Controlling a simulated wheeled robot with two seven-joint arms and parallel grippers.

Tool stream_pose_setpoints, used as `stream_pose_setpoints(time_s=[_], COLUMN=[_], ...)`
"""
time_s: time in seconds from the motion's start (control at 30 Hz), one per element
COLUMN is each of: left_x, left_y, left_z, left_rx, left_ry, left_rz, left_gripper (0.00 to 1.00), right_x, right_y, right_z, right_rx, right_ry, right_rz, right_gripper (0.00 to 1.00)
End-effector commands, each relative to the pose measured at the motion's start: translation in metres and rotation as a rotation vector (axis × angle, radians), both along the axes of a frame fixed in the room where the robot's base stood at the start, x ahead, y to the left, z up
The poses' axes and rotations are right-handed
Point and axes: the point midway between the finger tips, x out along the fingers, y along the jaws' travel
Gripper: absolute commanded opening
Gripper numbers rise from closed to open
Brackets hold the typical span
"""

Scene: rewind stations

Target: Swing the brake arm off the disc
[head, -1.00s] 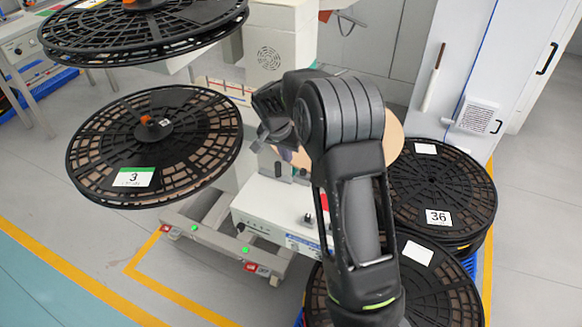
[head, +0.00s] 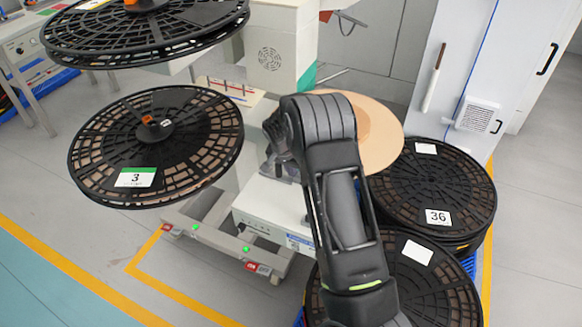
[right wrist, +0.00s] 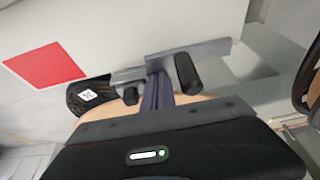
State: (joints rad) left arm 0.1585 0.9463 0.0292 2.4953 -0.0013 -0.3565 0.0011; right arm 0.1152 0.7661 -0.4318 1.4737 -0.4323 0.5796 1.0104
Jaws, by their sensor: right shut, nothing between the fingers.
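The tan disc (head: 378,132) stands behind my right arm in the head view, its left part hidden by the arm. Its edge also shows in the right wrist view (right wrist: 108,109) behind my fingers. A grey bar with a black cylindrical grip (right wrist: 188,73), apparently the brake arm, crosses the right wrist view just above the disc's edge. My right gripper (head: 281,164) is shut and empty. In the right wrist view its fingers (right wrist: 157,92) are just left of the black grip; I cannot tell whether they touch it. My left gripper is out of view.
A black reel labelled 3 (head: 203,167) and another above it (head: 62,41) hang at the left. Stacked reels, one labelled 36 (head: 462,193), stand close on the right. The white machine box (head: 262,213) lies below my gripper. Open floor is at lower left.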

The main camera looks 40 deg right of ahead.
Motion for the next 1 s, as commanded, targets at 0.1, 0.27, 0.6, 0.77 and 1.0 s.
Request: stream_pose_setpoints(time_s=[0.1,0.27,0.6,0.77,1.0], left_x=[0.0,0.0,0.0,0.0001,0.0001], left_y=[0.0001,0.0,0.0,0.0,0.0], left_z=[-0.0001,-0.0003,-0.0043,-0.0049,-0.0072], left_rx=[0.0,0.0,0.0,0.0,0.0], left_ry=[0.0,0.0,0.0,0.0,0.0], left_rz=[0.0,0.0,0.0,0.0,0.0], left_gripper=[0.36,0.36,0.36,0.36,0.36], right_x=[0.0001,0.0,-0.0017,-0.0026,-0.0041], right_y=[0.0,0.0002,0.003,0.004,0.0057], right_z=[0.0,0.0,-0.0005,-0.0002,-0.0006], right_rx=[0.0,0.0,0.0,0.0,0.0], right_ry=[0.0,0.0,0.0,0.001,0.002], right_rz=[0.0,-0.001,-0.035,-0.047,-0.068], right_gripper=[0.0,0.0,0.0,0.0,0.0])
